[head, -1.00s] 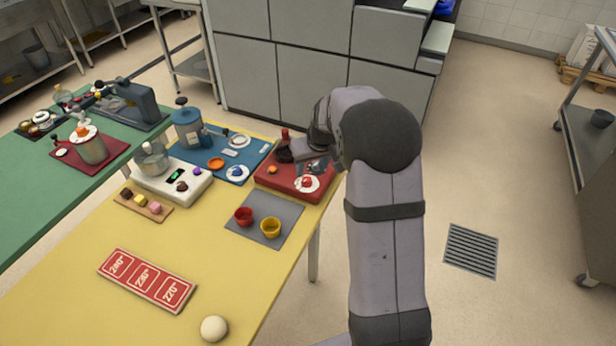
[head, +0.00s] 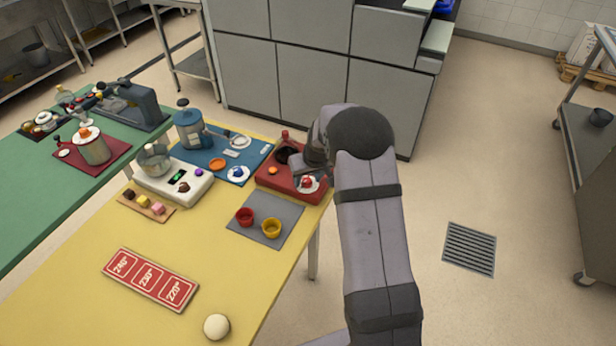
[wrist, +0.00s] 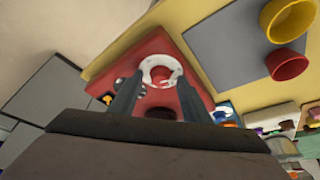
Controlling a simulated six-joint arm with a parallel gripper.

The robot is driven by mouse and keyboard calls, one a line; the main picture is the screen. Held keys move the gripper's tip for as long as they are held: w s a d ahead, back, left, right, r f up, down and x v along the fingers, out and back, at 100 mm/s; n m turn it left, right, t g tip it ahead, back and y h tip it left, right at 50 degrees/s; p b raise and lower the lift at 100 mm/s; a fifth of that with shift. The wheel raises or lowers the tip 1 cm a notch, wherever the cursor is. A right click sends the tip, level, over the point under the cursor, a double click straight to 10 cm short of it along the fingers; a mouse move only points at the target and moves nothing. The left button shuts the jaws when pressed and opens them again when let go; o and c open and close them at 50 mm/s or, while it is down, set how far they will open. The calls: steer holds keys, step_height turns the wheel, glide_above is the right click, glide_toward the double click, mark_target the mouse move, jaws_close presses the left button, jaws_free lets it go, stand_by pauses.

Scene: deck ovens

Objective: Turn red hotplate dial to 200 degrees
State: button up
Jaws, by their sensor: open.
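The red hotplate (head: 268,181) sits at the far right corner of the yellow table. Its dial is a red knob (head: 307,182) on a white disc, near the front right of the hotplate. In the wrist view, the red knob (wrist: 160,70) on its white ring lies between the tips of my gripper (wrist: 159,80). The fingers are apart, one on each side; I cannot tell whether they touch the knob. In the head view, my arm comes in from the right and its wrist hides part of the hotplate. The dial's markings are too small to read.
A grey mat (head: 243,219) with a red cup (head: 244,216) and a yellow cup (head: 271,228) lies in front of the hotplate. A blue station (head: 262,151) stands left of it. A red number card (head: 150,278) and a pale ball (head: 216,327) lie nearer.

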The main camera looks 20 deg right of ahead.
steer(key=c, duration=1)
